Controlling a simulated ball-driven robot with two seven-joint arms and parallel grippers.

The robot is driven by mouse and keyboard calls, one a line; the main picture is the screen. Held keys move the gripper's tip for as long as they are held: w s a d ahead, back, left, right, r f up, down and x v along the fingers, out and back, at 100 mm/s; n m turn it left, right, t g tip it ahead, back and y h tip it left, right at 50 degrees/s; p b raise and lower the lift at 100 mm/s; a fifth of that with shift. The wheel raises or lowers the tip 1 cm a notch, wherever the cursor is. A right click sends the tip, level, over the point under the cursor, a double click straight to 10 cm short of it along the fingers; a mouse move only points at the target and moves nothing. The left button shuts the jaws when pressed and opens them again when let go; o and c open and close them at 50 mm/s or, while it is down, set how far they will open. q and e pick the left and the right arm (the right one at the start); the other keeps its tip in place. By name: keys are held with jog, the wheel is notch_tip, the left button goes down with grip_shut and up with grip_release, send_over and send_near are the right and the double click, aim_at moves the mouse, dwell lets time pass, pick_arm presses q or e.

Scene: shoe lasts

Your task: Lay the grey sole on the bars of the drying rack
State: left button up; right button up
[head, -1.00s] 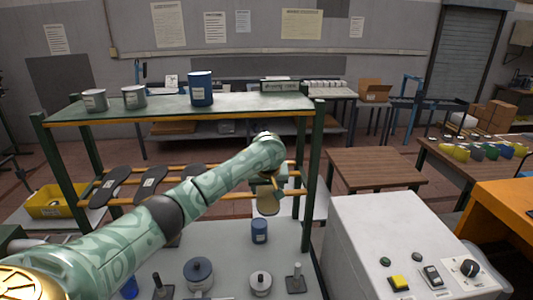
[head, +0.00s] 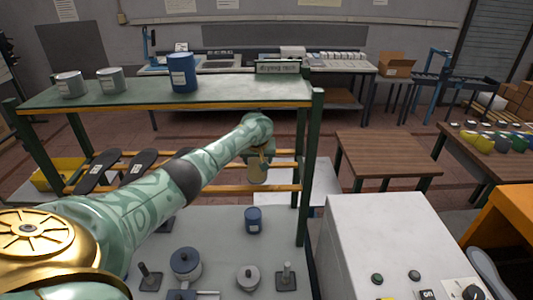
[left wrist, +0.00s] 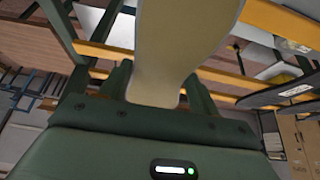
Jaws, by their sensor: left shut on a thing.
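My left gripper (head: 257,155) is shut on the sole (head: 258,173), which looks pale beige-grey and hangs below the jaws at the right part of the drying rack. In the left wrist view the sole (left wrist: 183,45) rises from the jaws (left wrist: 155,98), with yellow bars behind it. The drying rack has a green frame (head: 306,150) and yellow-orange bars (head: 225,189). The sole overlaps the bars in the head view; I cannot tell whether it touches them. Dark soles (head: 98,171) and (head: 140,166) lie across the bars at left. My right gripper is not in view.
A green shelf (head: 230,92) tops the rack, with grey tins and a blue tin (head: 182,72). Below, a blue jar (head: 253,219) and lidded pots (head: 186,262) stand on the grey surface. A white control box (head: 385,235) is at right. Bars right of the dark soles look free.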

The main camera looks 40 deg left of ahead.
pick_arm(q)
jog(key=shift+w, duration=0.2)
jog(key=shift+s+r, duration=0.1)
jog(key=shift+s, duration=0.05)
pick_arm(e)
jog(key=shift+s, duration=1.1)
pick_arm(q)
jog(key=shift+f, duration=0.25)
jog(key=shift+f+b, duration=0.5)
jog(key=shift+f, duration=0.35)
notch_tip(320, 180, down, 3)
jog(key=shift+d+r+b, duration=0.1)
jog(key=shift+r+b, duration=0.1)
jog(key=shift+b, duration=0.35)
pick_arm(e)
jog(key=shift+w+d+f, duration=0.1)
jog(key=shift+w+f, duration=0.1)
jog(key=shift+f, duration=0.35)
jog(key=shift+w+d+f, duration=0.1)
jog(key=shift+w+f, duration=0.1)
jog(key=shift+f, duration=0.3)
pick_arm(q)
jog(key=shift+r+p, duration=0.1)
jog(key=shift+p, duration=0.25)
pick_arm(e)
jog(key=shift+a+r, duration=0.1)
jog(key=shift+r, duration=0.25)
